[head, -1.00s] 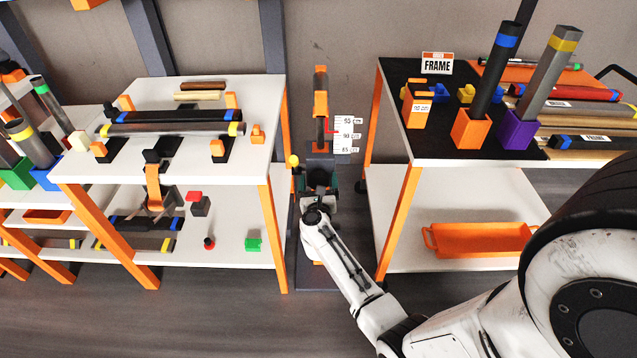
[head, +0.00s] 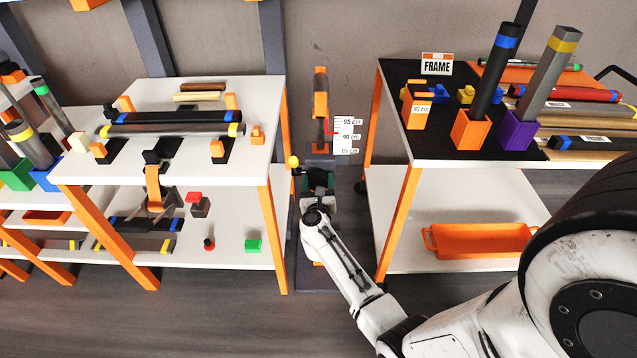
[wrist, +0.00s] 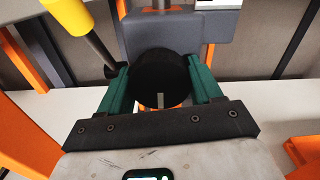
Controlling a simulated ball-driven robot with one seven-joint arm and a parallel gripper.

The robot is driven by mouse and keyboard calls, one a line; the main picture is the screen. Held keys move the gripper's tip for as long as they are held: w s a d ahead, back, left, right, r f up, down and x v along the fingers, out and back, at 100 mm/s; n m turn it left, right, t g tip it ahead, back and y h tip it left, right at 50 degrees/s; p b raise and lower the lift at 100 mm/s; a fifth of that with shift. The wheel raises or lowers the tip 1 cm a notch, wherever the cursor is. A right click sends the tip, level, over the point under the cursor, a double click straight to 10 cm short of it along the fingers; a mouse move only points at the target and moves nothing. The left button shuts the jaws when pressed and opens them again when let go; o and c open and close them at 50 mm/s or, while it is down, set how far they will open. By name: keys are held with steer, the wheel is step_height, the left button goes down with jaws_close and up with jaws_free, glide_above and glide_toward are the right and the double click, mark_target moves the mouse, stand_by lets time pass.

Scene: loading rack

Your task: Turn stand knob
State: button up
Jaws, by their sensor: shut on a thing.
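The stand knob (wrist: 160,82) is a round black disc with a short light mark at its lower edge in the wrist view. My gripper (wrist: 162,88) has its green fingers shut on the knob, one on each side. In the head view my gripper (head: 318,190) is at the front of the stand, and the knob is hidden there. The stand (head: 321,95) is an orange and dark upright post between two tables, with a white height scale (head: 346,136) marked 85 to 95 cm and a red pointer near 90. A lever with a yellow end (head: 293,161) sits left of my gripper.
A white table (head: 262,100) with pipes on dark supports stands close on the left. A black-topped table (head: 395,90) with square tubes in holders and an orange tray (head: 480,240) below stands on the right. The gap between them is narrow.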

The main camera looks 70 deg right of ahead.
steer(key=n+p, duration=0.2)
steer(key=n, duration=0.3)
steer(key=shift+r, duration=0.1)
steer(key=n+p, duration=0.1)
steer(key=n, duration=0.3)
steer(key=shift+w, duration=0.1)
steer(key=n+p, duration=0.2)
steer(key=n, duration=0.3)
steer(key=n+p, duration=0.1)
steer(key=n, duration=0.3)
steer(key=shift+a+n, duration=0.1)
steer(key=shift+n, duration=0.2)
steer(key=n+p, duration=0.1)
steer(key=n, duration=0.3)
steer(key=shift+f, duration=0.2)
steer(key=n, duration=0.5)
steer(key=shift+p, duration=0.3)
steer(key=n, duration=0.4)
steer(key=shift+f, duration=0.1)
steer(key=shift+n+p, duration=0.35)
steer(key=shift+n, duration=1.85)
